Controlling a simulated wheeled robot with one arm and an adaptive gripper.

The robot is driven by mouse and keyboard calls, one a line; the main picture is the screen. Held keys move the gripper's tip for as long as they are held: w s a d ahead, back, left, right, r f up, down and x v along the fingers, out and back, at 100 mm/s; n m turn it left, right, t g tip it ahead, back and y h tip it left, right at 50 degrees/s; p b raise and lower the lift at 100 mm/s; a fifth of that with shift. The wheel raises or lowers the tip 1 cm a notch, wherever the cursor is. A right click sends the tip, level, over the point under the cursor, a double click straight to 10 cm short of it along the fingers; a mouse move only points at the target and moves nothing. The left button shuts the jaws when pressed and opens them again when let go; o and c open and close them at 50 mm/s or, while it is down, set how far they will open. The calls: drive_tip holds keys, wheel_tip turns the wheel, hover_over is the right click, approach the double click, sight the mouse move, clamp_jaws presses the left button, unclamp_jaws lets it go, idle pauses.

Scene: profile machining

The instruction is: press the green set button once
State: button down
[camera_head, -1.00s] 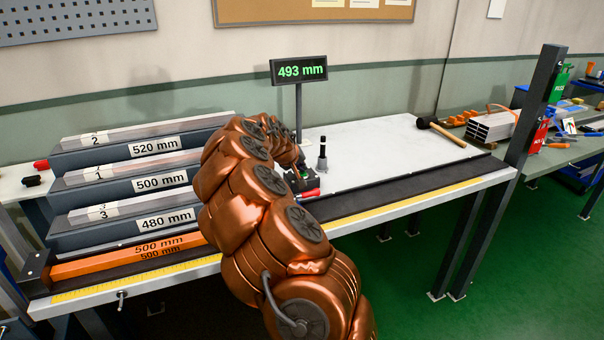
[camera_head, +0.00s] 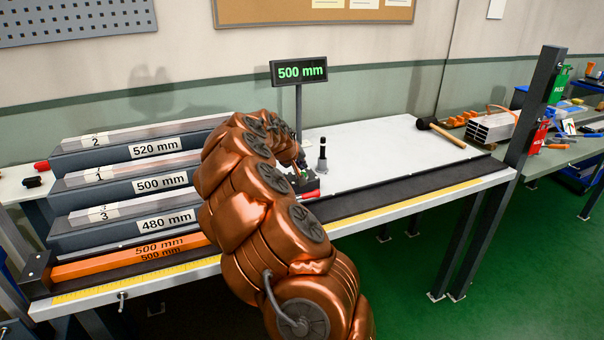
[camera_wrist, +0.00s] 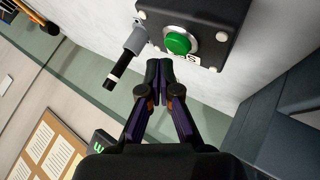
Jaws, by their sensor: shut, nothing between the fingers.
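The green set button (camera_wrist: 178,42) sits on a dark control box (camera_wrist: 205,22) in the wrist view. The button stands clear in its light ring. My gripper (camera_wrist: 158,62) is shut and empty, its fingertips just short of the button in the picture; I cannot tell the exact gap. In the head view my arm hides most of the box and the button. The display (camera_head: 299,71) on its post reads 500 mm in green.
A dark upright handle (camera_head: 322,155) stands beside the box, also in the wrist view (camera_wrist: 127,57). Labelled profile racks (camera_head: 155,151) are at left, with an orange 500 mm bar (camera_head: 130,257) in front. A mallet (camera_head: 440,128) lies at the right of the bench.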

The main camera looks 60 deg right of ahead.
drive_tip(key=shift+r+p, duration=1.05)
drive_tip(key=shift+r, duration=1.95)
